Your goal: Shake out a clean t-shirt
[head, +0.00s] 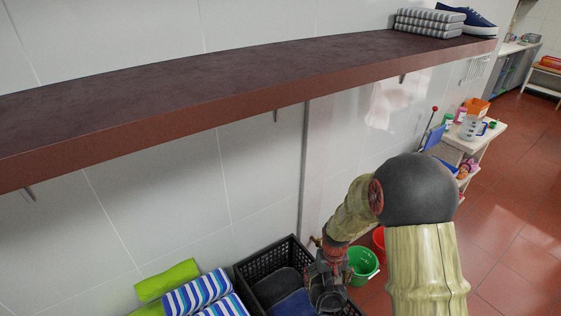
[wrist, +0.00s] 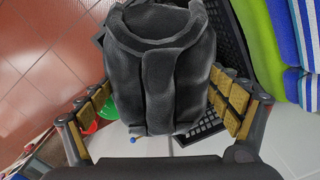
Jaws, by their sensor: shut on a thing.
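A dark grey folded cloth with a collar-like band, which looks like a t-shirt (wrist: 165,75), fills the middle of the wrist view. My gripper (wrist: 162,98) has its padded fingers on either side of the cloth and is shut on it. In the head view my gripper (head: 328,272) is over the right side of a black crate (head: 262,258). A dark cloth (head: 277,287) and a blue cloth (head: 294,305) show in the crate. My gripper hides part of the crate, and I cannot tell whether the held cloth is clear of it.
Green and blue-striped towels (head: 195,292) lie left of the crate. Green (head: 362,262) and red buckets (head: 378,240) stand right of it.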

